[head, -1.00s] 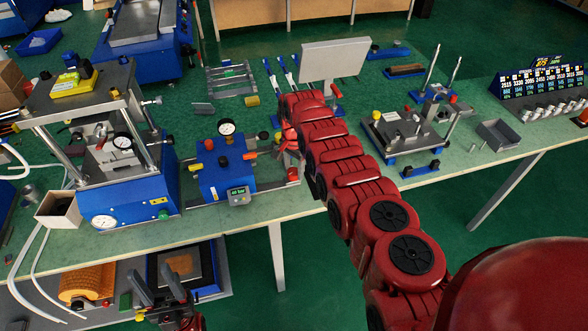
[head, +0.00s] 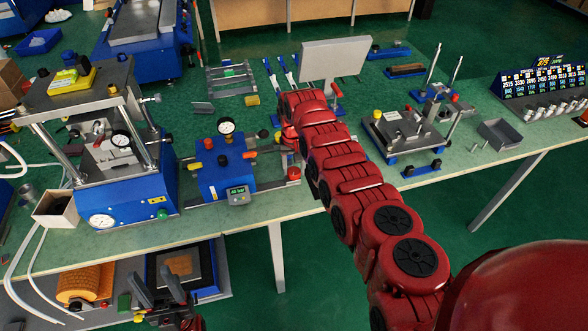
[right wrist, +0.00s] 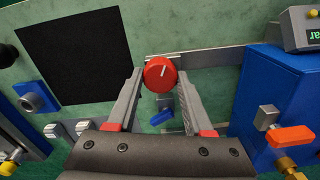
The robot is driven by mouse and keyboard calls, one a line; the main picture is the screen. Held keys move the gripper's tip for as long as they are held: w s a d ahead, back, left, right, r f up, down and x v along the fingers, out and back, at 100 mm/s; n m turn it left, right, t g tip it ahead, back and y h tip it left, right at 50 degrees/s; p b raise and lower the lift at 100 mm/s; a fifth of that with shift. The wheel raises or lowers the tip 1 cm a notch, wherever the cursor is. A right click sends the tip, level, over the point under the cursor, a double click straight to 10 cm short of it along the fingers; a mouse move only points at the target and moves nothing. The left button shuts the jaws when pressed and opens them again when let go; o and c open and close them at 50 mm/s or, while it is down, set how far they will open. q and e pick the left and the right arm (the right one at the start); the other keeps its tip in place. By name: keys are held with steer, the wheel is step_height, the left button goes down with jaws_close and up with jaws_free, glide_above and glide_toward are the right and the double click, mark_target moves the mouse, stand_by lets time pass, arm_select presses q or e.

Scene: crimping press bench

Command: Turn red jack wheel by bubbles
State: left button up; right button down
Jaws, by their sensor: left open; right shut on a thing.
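The red jack wheel (right wrist: 160,74), a round knob with a white mark on its face, is between the fingertips of my right gripper (right wrist: 159,80) in the right wrist view. The gripper is shut on it, one finger on each side. In the head view a red wheel (head: 293,174) shows beside the blue gauge unit (head: 222,172); my right arm covers most of the right gripper there. My left gripper (head: 157,287) is open and empty, low in the head view, in front of the bench's lower shelf. No bubbles can be made out.
The blue press (head: 128,195) stands left of the gauge unit. In the right wrist view an orange lever (right wrist: 290,135) is on the right and a black square (right wrist: 72,57) on the left. A grey tray (head: 499,134) lies at the right of the bench.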

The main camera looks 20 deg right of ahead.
mark_target(294, 170)
steer(key=shift+r+n, duration=0.1)
steer(key=shift+n, duration=0.3)
steer(key=shift+c, duration=1.5)
jaws_free()
step_height(294, 170, up, 17)
steer(key=b, duration=0.2)
steer(key=shift+b, duration=0.35)
steer(key=shift+r, duration=0.15)
